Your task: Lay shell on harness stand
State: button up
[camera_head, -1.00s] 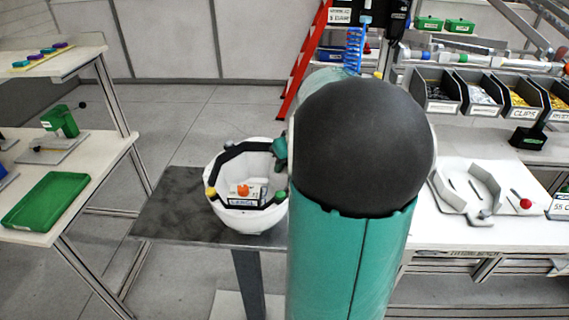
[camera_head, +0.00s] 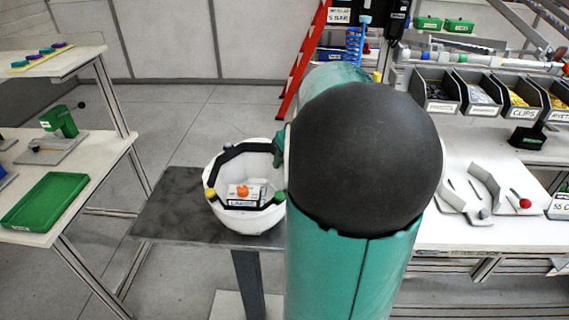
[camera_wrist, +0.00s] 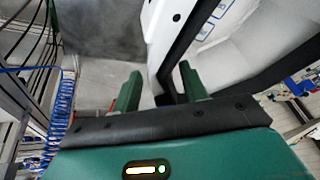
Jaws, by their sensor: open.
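The white helmet shell (camera_head: 220,213) sits open side up on a dark plate (camera_head: 165,205), with a black band inside its rim. In it are an orange knob and a labelled block. My gripper shows as a small teal part (camera_head: 279,149) at the shell's right rim; my arm hides the rest. In the wrist view my gripper (camera_wrist: 160,77) is open, and the shell's rim and black band (camera_wrist: 184,50) run between its fingers; I cannot tell if they touch. A white fixture with curved walls (camera_head: 482,190), possibly the harness stand, is on the right bench.
Parts bins (camera_head: 440,104) line the back of the right bench. A red ball-topped pin (camera_head: 525,203) stands by the fixture. A left table holds a green tray (camera_head: 45,200) and a green press (camera_head: 60,120). A red ladder (camera_head: 305,65) leans behind. My arm blocks the middle.

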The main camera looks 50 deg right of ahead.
jog(key=v, duration=0.9)
jog(key=shift+r, duration=0.1)
